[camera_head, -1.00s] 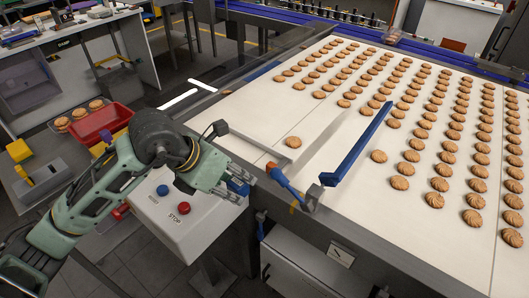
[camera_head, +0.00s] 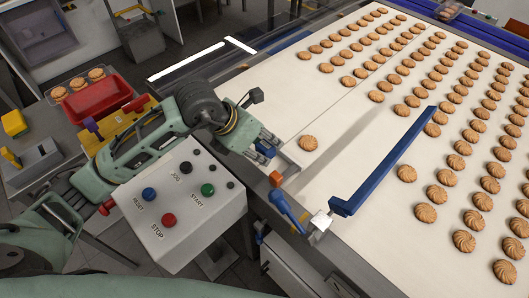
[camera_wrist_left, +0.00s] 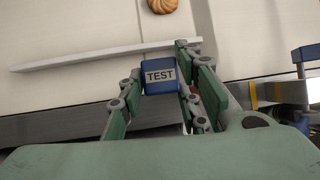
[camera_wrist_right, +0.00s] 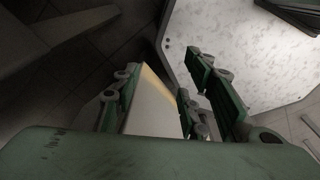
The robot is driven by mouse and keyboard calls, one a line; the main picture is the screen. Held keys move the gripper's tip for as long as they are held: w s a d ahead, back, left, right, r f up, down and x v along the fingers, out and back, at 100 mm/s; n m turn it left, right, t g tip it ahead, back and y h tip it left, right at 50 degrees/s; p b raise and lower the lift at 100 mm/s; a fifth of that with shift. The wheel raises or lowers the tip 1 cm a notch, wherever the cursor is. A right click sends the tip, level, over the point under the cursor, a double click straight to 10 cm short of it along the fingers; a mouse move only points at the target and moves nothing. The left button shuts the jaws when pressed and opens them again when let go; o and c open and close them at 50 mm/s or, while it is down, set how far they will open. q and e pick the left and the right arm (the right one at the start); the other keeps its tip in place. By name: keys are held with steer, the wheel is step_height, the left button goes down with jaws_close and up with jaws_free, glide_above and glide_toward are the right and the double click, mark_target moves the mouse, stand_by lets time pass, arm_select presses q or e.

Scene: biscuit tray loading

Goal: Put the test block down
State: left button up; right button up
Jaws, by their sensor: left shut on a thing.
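The test block (camera_wrist_left: 160,76) is blue with a pale TEST label. My left gripper (camera_wrist_left: 155,90) is shut on it, with a finger on each side. In the head view the block (camera_head: 264,149) shows at the tips of my left gripper (camera_head: 262,144), over the near edge of the white conveyor belt (camera_head: 330,170). I cannot tell if it touches anything below. My right gripper (camera_wrist_right: 165,95) shows only in its wrist view, fingers apart; a pale surface shows between them.
The control box (camera_head: 180,245) with RESET, STOP and START buttons is below my left arm. A blue guide bar (camera_head: 385,165) stands across the belt. Rows of biscuits (camera_head: 463,160) cover the far belt; one lone biscuit (camera_head: 308,143) lies near the block. A red tray (camera_head: 100,97) is at left.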

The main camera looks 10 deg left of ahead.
arm_select(q)
steer(key=shift+f, duration=0.85)
steer(key=shift+c, duration=0.2)
step_height(320, 180, down, 3)
steer(key=shift+w+f+p, duration=0.1)
steer(key=shift+w+p, duration=0.05)
steer(key=shift+p, duration=0.4)
steer(key=shift+f, duration=0.15)
steer(key=o, duration=1.2)
steer(key=b+v, duration=0.2)
steer(key=v, duration=1)
arm_select(e)
steer(key=shift+w+f, duration=0.5)
steer(key=shift+w, duration=0.15)
steer(key=shift+d, duration=0.1)
